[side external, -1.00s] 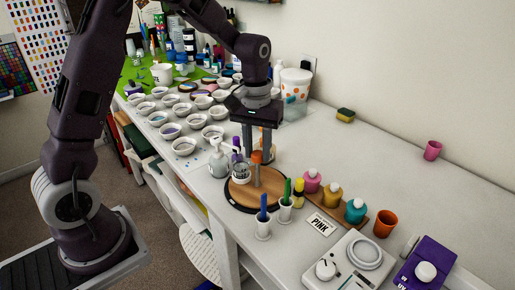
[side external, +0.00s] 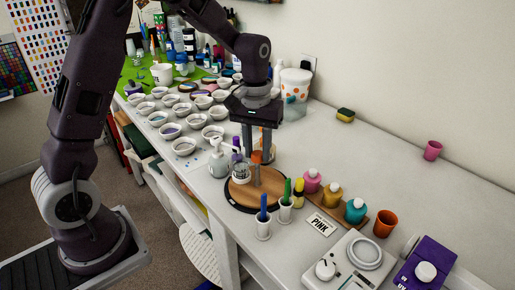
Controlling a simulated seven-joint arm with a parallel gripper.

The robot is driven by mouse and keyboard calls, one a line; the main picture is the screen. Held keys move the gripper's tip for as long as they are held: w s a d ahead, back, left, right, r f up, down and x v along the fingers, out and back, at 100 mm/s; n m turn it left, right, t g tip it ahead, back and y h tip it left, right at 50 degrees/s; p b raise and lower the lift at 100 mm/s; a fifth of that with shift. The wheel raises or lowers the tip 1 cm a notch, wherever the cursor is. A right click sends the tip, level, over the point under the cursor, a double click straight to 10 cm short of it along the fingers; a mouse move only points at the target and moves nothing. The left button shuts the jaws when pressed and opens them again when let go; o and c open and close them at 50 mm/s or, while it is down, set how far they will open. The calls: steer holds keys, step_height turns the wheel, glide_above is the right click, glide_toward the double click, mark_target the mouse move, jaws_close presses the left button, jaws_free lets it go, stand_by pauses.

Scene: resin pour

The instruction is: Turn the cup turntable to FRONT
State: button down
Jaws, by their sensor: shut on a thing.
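The cup turntable (side external: 268,188) is a round wooden disc with a dark rim, lying on the white bench. A clear cup (side external: 241,174) and a small upright grey peg (side external: 257,176) stand on it. My gripper (side external: 260,158) points down at the turntable's far edge. Its fingers are shut on an orange thing (side external: 257,156), which may be a knob or cup of the turntable; the fingers partly hide it. No FRONT mark can be made out.
A white pump bottle (side external: 218,160) stands left of the turntable. Pens in white holders (side external: 263,228) stand close in front.

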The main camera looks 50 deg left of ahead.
steer(key=shift+n, duration=7)
steer(key=c, duration=1.1)
jaws_free()
steer(key=shift+s, duration=0.1)
steer(key=shift+o, duration=0.2)
step_height(320, 180, up, 7)
steer(key=shift+s+r, duration=0.1)
